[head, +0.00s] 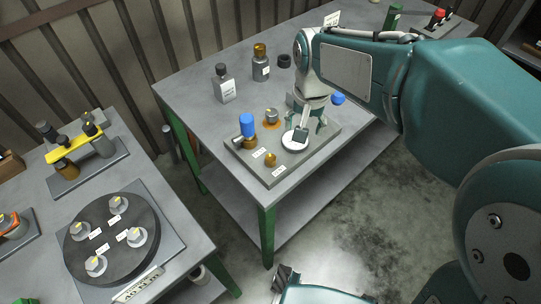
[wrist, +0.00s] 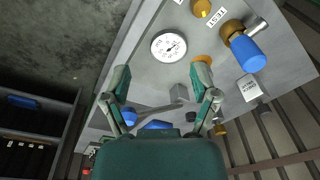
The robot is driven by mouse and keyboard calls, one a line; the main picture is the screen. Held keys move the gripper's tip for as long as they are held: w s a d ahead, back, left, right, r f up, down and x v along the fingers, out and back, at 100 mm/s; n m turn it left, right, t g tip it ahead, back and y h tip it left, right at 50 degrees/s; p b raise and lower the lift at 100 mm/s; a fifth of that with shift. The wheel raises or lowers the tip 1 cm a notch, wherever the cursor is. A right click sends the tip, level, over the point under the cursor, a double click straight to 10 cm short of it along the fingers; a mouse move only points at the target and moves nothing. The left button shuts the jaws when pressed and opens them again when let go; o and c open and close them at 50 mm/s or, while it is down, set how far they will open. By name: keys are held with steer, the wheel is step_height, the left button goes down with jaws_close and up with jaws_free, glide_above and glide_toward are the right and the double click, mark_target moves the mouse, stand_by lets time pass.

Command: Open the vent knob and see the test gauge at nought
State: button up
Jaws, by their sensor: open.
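My gripper (head: 304,128) is open and empty, above the test board (head: 278,180) on the middle table. Its two fingers stand wide apart in the wrist view (wrist: 162,70). The round white gauge (head: 294,141) lies beneath it; in the wrist view the gauge (wrist: 169,46) is just beyond the fingertips. Its needle is too small to read. A small brass knob (head: 271,158) sits near the board's front edge and shows at the wrist view's top (wrist: 201,9), between two labels. A blue-handled brass valve (head: 247,126) stands on the board's left. I cannot read a vent label.
An orange ring with a metal fitting (head: 271,117) lies behind the valve. A blue ball (head: 338,99) is right of my gripper. The left table holds a dark round plate (head: 111,235).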

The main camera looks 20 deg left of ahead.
glide_toward(270, 157)
steer(key=shift+g+h, duration=0.3)
steer(key=shift+g, duration=0.1)
steer(key=f, duration=1)
steer(key=shift+w+a+f, duration=0.15)
steer(key=shift+w, duration=0.15)
steer(key=shift+c, duration=0.4)
jaws_close()
